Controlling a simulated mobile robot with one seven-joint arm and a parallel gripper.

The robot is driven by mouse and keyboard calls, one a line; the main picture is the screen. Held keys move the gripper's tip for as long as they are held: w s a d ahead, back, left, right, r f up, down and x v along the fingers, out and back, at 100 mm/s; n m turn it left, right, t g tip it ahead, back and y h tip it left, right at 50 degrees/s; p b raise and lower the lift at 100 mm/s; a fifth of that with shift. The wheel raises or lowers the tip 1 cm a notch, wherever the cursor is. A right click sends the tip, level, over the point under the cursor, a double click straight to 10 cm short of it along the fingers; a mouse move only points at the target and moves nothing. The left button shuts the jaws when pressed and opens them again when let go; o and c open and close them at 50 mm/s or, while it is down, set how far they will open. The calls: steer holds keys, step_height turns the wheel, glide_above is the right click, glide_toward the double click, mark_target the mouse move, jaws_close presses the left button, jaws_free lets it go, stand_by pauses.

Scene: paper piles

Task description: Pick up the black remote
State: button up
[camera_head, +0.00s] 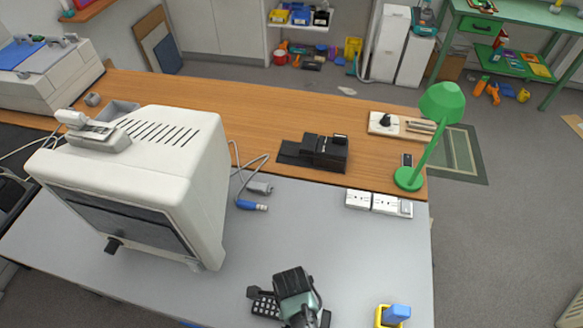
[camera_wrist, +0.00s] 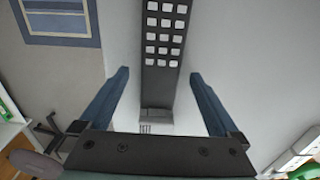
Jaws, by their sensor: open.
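The black remote (camera_wrist: 164,72) with rows of pale buttons runs from the top edge down the middle of the wrist view. My gripper (camera_wrist: 159,76) is open, with one blue-grey finger on each side of the remote and a visible gap to both. How far the fingertips are above it, I cannot tell. In the head view the remote (camera_head: 264,306) lies on the grey table near its front edge, partly hidden behind my gripper. My fingertips are hard to make out there.
A bulky white monitor (camera_head: 150,170) stands to the left. A yellow holder with a blue block (camera_head: 397,312) is at the right front. White power sockets (camera_head: 378,202), a green lamp (camera_head: 409,178) and a black device (camera_head: 316,150) are farther back. The grey table centre is clear.

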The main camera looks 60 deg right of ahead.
steer(key=shift+f, duration=0.15)
jaws_close()
stand_by(0.4)
